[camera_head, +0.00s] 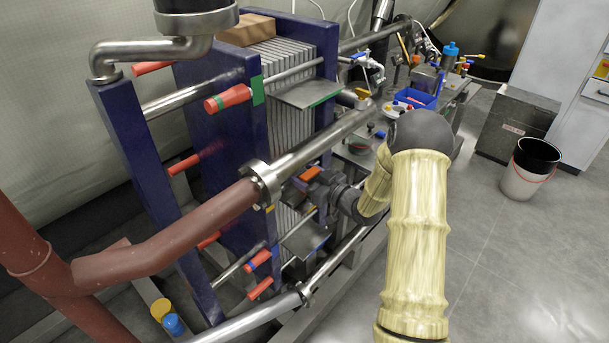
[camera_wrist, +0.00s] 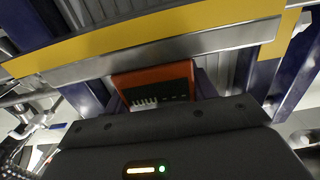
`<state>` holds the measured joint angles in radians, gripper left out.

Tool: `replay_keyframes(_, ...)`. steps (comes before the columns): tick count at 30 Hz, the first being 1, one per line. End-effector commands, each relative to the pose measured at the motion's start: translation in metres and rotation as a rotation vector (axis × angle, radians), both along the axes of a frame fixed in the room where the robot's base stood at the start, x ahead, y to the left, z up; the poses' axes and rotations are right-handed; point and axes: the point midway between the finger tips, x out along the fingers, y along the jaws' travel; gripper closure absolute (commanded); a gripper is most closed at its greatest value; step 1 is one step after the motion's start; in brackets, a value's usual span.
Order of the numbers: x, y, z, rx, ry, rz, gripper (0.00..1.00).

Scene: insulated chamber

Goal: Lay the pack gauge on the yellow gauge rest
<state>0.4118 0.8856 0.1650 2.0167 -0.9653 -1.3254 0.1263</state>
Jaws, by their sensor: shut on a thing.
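My gripper (camera_head: 322,187) is in front of the plate pack, partly behind the large pipe in the head view. It is shut on an orange and dark block, which I take to be the pack gauge (camera_head: 310,173). In the wrist view the gauge (camera_wrist: 150,75) shows just beyond the dark gripper body. A straight steel bar (camera_wrist: 160,54) crosses right at its top edge. A yellow strip (camera_wrist: 150,35) runs along the bar, in front of the plates. I cannot tell whether strip and bar belong to the gauge or to the yellow rest. No rest is clearly identifiable in the head view.
Blue end frames (camera_head: 215,130) enclose the plate pack (camera_head: 295,65). A large pipe (camera_head: 310,155) crosses close to my gripper. Steel shelves stick out above (camera_head: 305,93) and below (camera_head: 303,240). A workbench with a blue tray (camera_head: 418,98) stands behind. Open floor lies right.

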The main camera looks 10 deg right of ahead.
Motion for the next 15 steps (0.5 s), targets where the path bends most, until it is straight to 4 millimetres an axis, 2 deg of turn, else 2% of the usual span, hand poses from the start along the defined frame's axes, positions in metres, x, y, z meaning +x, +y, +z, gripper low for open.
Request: replay_keyframes(15, 0.0000, 0.0002, -0.0061, 0.000, -0.001, 0.001, 0.67)
